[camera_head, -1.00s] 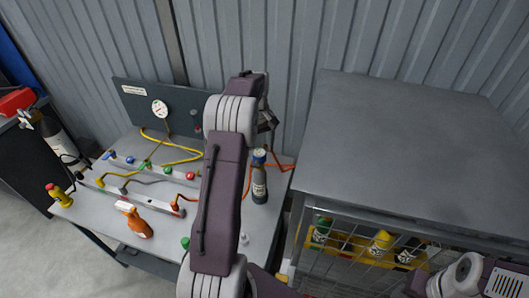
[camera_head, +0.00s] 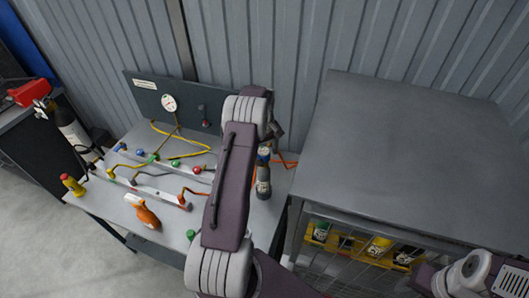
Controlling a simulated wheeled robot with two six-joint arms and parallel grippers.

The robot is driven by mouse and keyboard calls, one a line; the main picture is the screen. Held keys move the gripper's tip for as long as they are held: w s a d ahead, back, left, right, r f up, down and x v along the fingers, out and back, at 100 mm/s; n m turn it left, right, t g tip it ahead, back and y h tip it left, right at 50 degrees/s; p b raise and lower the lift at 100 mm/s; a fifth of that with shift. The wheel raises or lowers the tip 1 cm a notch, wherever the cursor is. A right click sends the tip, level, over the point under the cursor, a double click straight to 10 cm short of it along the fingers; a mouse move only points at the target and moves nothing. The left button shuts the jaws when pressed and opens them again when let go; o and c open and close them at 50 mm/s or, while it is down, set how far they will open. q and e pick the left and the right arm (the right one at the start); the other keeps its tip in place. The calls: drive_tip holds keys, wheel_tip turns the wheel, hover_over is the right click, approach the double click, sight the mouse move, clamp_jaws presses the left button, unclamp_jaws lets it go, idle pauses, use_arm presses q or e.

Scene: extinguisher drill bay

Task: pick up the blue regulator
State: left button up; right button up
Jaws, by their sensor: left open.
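Small blue fittings (camera_head: 139,152) sit on the rear rail of the bench at the left, beside green and red ones. I cannot tell for certain which blue part is the regulator. A dark bottle (camera_head: 263,182) with a blue top stands upright at the bench's right side, partly behind my arm. My left gripper (camera_head: 277,130) is open, mostly hidden behind my own wrist, above and near the bottle. I see nothing held in it. My right gripper is out of view; only part of that arm shows at the lower right.
The grey bench (camera_head: 168,232) carries two rails with yellow and orange hoses, an orange spray bottle (camera_head: 143,212) and a gauge board (camera_head: 150,103). A large grey cabinet (camera_head: 410,160) stands close on the right, its top bare. A corrugated wall is behind.

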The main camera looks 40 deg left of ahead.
use_arm(q)
drive_tip(key=shift+s+f, duration=0.1)
drive_tip(key=shift+f, duration=0.35)
drive_tip(key=shift+a+f, duration=0.15)
drive_tip(key=shift+f, duration=0.05)
drive_tip(key=c, duration=1.5)
drive_tip(key=shift+r, duration=0.1)
drive_tip(key=shift+r, duration=0.2)
drive_tip(key=r+b, duration=0.1)
drive_tip(key=r, duration=0.1)
drive_tip(key=r+b, duration=0.1)
drive_tip(key=shift+s+d+r+b, duration=0.2)
drive_tip(key=shift+d+r+b, duration=0.1)
drive_tip(key=shift+d+r, duration=0.05)
drive_tip(key=shift+s+d+r+b, duration=0.65)
drive_tip(key=shift+s+d+r, duration=0.55)
drive_tip(key=shift+d, duration=0.15)
drive_tip(key=shift+s+d+r+b, duration=0.7)
drive_tip(key=shift+s+d+r, duration=0.35)
drive_tip(key=shift+s+d, duration=0.3)
drive_tip(key=shift+s+d+r+b, duration=0.65)
drive_tip(key=shift+s+d+r, duration=0.5)
drive_tip(key=shift+d, duration=0.25)
